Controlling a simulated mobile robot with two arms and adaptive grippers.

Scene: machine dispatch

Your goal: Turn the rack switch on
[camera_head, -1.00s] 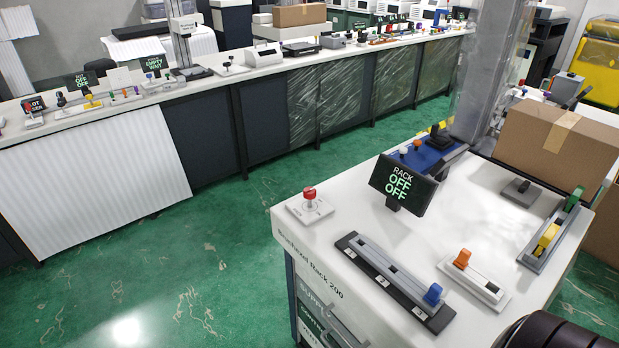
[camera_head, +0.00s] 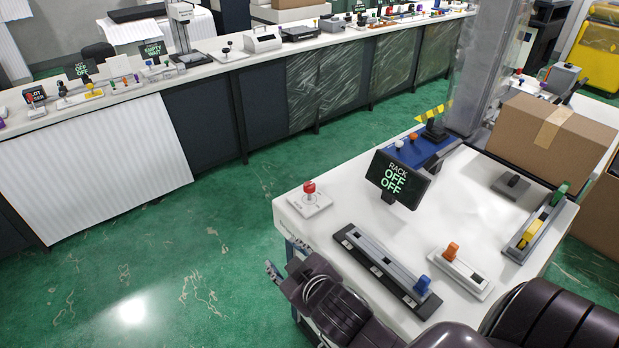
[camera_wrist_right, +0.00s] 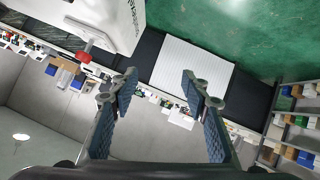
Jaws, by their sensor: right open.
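The rack display (camera_head: 396,178) reads RACK OFF OFF and stands on the white rack top (camera_head: 465,205). A red-knobbed lever on a white plate (camera_head: 309,198) is at the near left corner. An orange-knobbed switch on a white base (camera_head: 460,272) and a long slider with a blue knob (camera_head: 385,266) lie to the right. I cannot tell which control is the rack switch. My right gripper (camera_head: 278,270) is open and empty beside the rack's left edge, below the red knob. In the right wrist view its fingers (camera_wrist_right: 160,82) are apart, with the red knob (camera_wrist_right: 84,56) to their left. My left gripper is not in view.
A long counter (camera_head: 215,82) with devices runs along the back. Green floor (camera_head: 150,270) is clear at left.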

